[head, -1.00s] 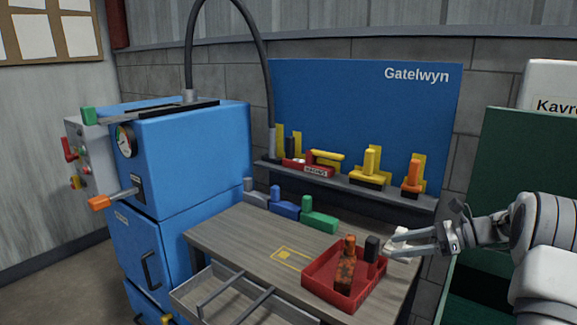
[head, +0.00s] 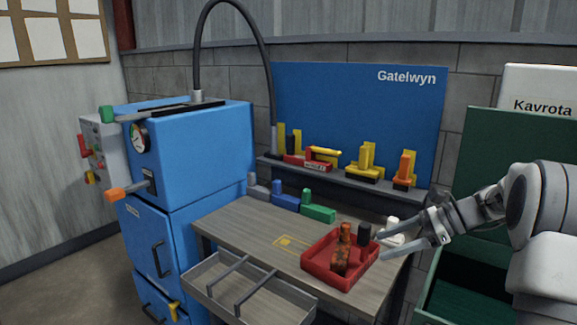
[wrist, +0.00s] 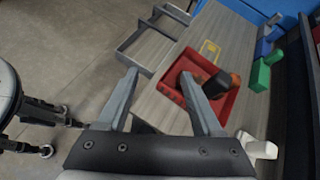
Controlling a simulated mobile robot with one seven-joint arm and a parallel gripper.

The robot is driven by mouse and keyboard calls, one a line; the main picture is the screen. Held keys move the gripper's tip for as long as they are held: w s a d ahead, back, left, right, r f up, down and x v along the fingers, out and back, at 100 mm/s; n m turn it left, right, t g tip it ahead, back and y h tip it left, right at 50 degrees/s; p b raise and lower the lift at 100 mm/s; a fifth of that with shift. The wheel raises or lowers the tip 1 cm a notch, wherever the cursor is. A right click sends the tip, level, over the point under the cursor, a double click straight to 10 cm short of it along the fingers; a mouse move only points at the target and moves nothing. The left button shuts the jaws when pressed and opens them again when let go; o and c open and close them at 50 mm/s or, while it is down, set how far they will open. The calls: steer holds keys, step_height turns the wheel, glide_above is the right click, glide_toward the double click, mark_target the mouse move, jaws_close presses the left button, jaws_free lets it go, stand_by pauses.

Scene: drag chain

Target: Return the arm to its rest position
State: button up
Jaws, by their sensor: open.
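My gripper (head: 390,248) is open and empty, to the right of the red tray in the head view. In the wrist view its two fingers (wrist: 158,74) stand apart with nothing held between them. My arm comes in from the right edge and is bent, with the gripper pointing left and slightly down. The red tray (head: 317,270) sits on the workbench (head: 240,228) and holds a rusty orange-brown part (head: 341,255) and a black part (head: 364,233). A white piece (head: 394,229) lies behind the fingers at the bench's right end; it also shows in the wrist view (wrist: 258,147).
A blue machine (head: 195,155) with an orange-tipped lever stands left. An open drawer (head: 215,285) juts from the bench front. Blue and green blocks (head: 318,213) line the bench back, below a shelf (head: 335,178) of yellow-backed tools. A green cabinet (head: 490,140) stands behind my arm.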

steer(key=s+a+r+n+g+h+p, duration=0.1)
steer(key=s+a+r+n+h+p, duration=0.15)
steer(key=s+a+r+n, duration=0.35)
steer(key=s+a+r+n+h+p, duration=0.1)
steer(key=s+a+r+n+h, duration=0.25)
steer(key=s, duration=0.55)
steer(key=s+r+n+t+h+p, duration=0.2)
steer(key=s+n, duration=0.7)
steer(key=s, duration=0.5)
steer(key=t+h+p, duration=0.1)
steer(key=h+p, duration=0.1)
steer(key=h, duration=0.1)
steer(key=shift+s+d+r+t, duration=0.2)
steer(key=shift+r+t, duration=0.1)
steer(key=shift+r, duration=0.05)
